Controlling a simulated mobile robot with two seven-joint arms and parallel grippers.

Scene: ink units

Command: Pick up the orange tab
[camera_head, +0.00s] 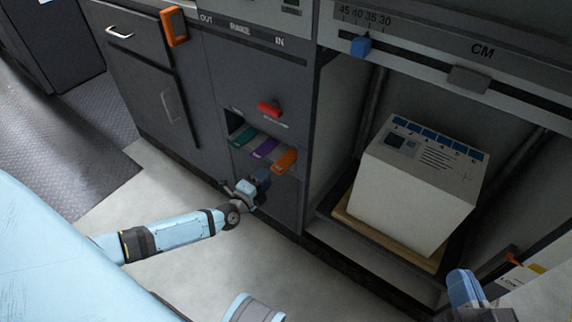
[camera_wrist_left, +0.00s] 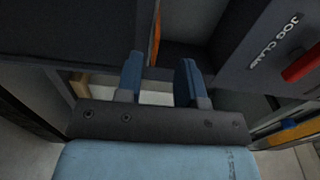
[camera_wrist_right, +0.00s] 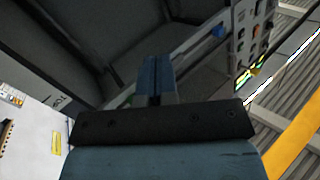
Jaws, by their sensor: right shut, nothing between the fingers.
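The orange tab (camera_head: 286,160) sticks out of a slot in the dark cabinet front, to the right of a purple tab (camera_head: 264,149) and a teal tab (camera_head: 243,137). My left gripper (camera_head: 259,180) is just below and left of the orange tab in the head view. Its two fingers stand apart in the left wrist view (camera_wrist_left: 160,83), with nothing gripped. An orange strip (camera_wrist_left: 155,38) shows beyond them; I cannot tell whether it is the tab. My right gripper (camera_head: 462,278) is shut and empty at the lower right; its fingers are together in the right wrist view (camera_wrist_right: 154,78).
A red lever (camera_head: 268,107) sits above the slot. To the right, a white box (camera_head: 415,190) stands on a wooden board in an open bay. A blue slider (camera_head: 361,46) and a grey slider (camera_head: 468,79) are on the scale above. An orange handle (camera_head: 173,27) is at upper left.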

